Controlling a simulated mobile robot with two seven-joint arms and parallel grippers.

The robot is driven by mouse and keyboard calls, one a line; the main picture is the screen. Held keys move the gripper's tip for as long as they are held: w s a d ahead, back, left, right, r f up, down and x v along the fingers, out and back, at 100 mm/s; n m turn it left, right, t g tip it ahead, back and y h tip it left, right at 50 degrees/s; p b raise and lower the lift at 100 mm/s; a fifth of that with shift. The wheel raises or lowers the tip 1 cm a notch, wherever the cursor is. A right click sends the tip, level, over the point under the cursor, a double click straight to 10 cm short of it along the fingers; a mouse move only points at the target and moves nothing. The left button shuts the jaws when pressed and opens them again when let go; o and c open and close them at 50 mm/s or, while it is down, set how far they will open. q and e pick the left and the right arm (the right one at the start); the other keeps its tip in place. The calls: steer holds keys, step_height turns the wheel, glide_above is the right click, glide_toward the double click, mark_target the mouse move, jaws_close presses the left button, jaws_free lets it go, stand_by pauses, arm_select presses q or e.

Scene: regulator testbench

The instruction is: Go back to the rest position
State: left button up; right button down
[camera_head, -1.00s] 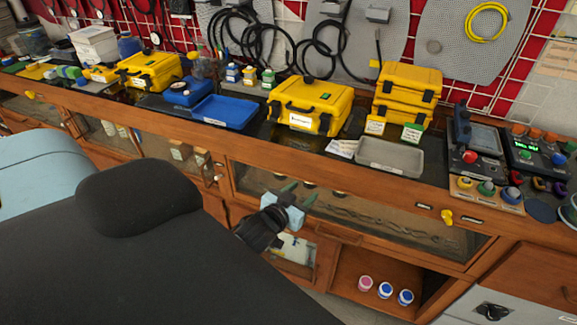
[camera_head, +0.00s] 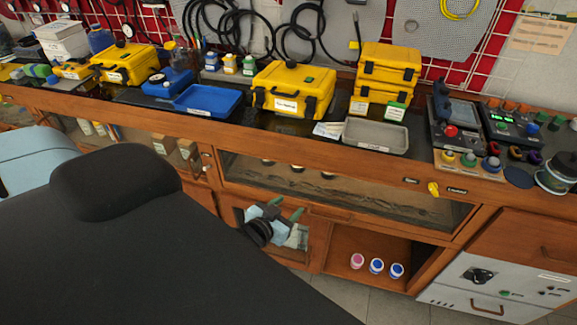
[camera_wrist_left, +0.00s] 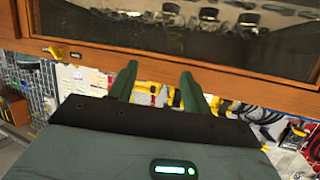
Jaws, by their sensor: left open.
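My left gripper (camera_head: 284,212) is in front of the wooden bench's lower cabinets, below the worktop and its glass-fronted section. Its two green fingers stand apart with nothing between them. In the left wrist view the fingers (camera_wrist_left: 158,84) are also apart and empty, facing the wooden bench edge and the glass panel. A large black part of my own body covers the lower left of the head view. My right gripper does not show in either view.
On the worktop are a blue tray (camera_head: 208,101), a grey tray (camera_head: 376,136), yellow cases (camera_head: 293,91) and a control panel (camera_head: 505,124). Three small jars (camera_head: 376,266) sit in an open cabinet. Floor shows in front of the bench.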

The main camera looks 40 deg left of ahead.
arm_select(q)
steer(key=s+d+f+g+h, duration=0.1)
steer(key=s+d+f, duration=0.2)
steer(key=s, duration=0.5)
steer(key=s+d+f+m+g+h, duration=0.1)
steer(key=s+d+f, duration=0.3)
steer(key=s, duration=0.5)
steer(key=s+d+f+g, duration=0.3)
steer(key=s+f, duration=0.1)
steer(key=s, duration=0.4)
steer(key=shift+s+d+f+m+h, duration=0.15)
steer(key=shift+s+d+m+h, duration=0.25)
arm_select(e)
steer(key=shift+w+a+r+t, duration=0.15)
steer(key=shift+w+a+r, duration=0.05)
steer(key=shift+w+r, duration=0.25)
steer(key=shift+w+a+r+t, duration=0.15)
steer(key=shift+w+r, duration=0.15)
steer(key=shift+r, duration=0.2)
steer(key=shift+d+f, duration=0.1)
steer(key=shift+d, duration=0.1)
arm_select(q)
steer(key=shift+o, duration=0.3)
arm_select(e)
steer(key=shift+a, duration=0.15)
